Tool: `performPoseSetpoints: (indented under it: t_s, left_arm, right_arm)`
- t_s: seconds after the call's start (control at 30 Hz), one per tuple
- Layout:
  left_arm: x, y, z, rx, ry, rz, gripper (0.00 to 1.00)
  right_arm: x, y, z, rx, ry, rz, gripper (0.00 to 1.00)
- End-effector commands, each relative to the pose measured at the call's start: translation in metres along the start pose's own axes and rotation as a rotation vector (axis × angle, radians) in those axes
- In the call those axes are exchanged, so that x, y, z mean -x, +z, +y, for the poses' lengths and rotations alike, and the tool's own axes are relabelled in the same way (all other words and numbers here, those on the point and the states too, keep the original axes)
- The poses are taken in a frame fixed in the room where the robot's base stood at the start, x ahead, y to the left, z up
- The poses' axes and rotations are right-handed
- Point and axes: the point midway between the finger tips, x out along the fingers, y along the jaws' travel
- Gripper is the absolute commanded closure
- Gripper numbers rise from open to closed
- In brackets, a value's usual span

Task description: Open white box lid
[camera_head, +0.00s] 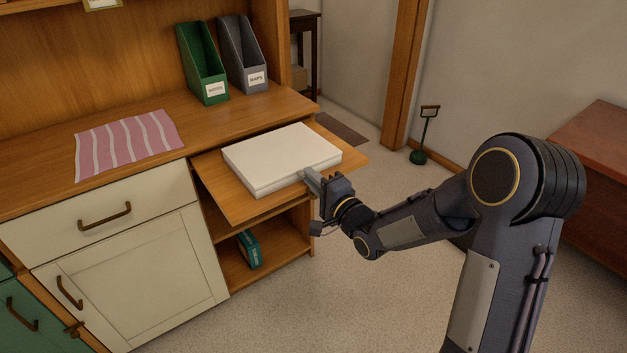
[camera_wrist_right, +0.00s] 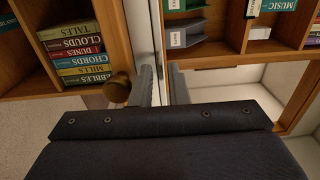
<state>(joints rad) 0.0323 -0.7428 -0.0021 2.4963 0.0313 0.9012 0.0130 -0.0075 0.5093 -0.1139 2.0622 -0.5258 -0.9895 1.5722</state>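The white box (camera_head: 283,158) lies flat on a pulled-out wooden shelf (camera_head: 232,205), its lid down with a thin seam along the front side. My right gripper (camera_head: 312,181) is at the box's front edge, right of its middle. In the right wrist view the two fingers (camera_wrist_right: 162,85) stand a little apart, with a narrow pale strip running up between them. I cannot tell whether they press on it, or whether the strip is the box. My left gripper is not in view.
A striped pink cloth (camera_head: 128,145), a green file holder (camera_head: 201,62) and a grey one (camera_head: 242,55) are on the desk top. A teal book (camera_head: 249,249) is in the cubby below the shelf. Open floor (camera_head: 310,310) lies in front.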

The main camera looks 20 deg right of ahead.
Motion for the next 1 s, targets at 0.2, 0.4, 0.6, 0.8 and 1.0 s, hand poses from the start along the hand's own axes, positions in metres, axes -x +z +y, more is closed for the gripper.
performPoseSetpoints:
  t_s: [0.2,0.4,0.6,0.8,1.0]
  left_arm:
    - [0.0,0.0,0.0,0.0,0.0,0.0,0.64]
    - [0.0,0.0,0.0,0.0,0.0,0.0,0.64]
    - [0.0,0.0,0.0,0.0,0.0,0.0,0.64]
    - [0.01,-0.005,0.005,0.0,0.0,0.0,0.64]
    - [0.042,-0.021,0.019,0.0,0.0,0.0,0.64]
  right_arm:
    - [0.0,0.0,0.0,0.0,0.0,0.0,0.91]
    - [0.0,0.0,0.0,0.001,0.0,0.0,1.0]
    - [0.0,0.0,0.0,0.001,0.001,0.0,1.0]
    - [0.0,0.0,-0.01,0.0,0.022,0.001,1.0]
    - [-0.003,-0.001,-0.038,0.0,0.101,0.002,1.0]
